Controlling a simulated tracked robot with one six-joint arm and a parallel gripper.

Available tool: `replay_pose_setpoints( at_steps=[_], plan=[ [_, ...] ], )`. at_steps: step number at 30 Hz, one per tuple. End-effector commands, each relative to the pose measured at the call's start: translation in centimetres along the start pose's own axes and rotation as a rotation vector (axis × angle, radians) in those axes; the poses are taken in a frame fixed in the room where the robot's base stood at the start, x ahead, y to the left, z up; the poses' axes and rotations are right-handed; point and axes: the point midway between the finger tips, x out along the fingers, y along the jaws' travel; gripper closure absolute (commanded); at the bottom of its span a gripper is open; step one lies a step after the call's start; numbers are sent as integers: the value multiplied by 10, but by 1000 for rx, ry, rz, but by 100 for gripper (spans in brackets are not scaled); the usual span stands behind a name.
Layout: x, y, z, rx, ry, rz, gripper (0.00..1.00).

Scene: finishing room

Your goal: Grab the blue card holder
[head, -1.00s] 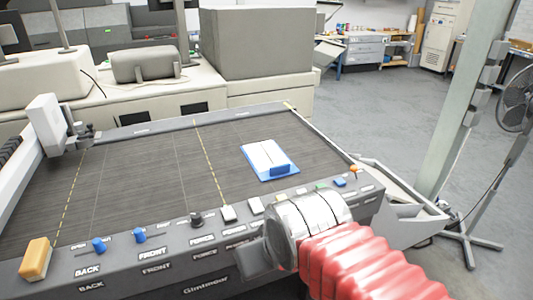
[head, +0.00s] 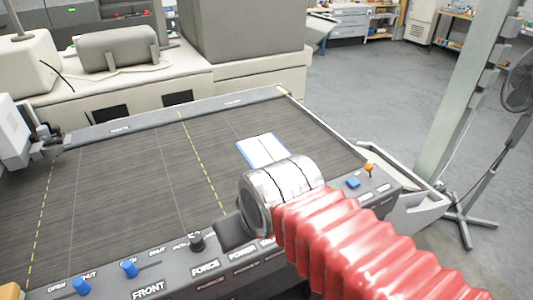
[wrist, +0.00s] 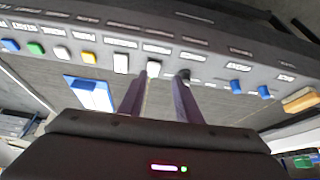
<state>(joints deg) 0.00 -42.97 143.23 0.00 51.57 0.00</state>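The blue card holder (head: 243,156), a flat blue board with white paper on it, lies on the dark ribbed table (head: 130,180), right of the yellow dashed line. My silver and red arm hides its near part in the head view. In the wrist view the card holder (wrist: 91,94) is left of my gripper (wrist: 160,80), apart from it. The two dark purple fingers stand apart with nothing between them. In the head view the fingers are hidden; only a dark part of the gripper shows by the silver wrist.
A control panel (head: 212,267) with knobs and buttons runs along the table's near edge. A black knob (head: 196,241) stands up just left of my gripper. A grey pillar (head: 462,100) and a fan (head: 518,80) stand at right. The table's middle is clear.

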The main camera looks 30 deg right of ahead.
Motion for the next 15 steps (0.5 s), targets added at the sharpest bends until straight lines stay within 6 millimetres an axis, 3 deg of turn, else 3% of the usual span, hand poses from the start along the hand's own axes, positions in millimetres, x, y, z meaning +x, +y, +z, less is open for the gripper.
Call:
replay_pose_setpoints(
  at_steps=[15],
  plan=[
    [-1, 1, -4, -14, -4, 2, 69]
  ],
)
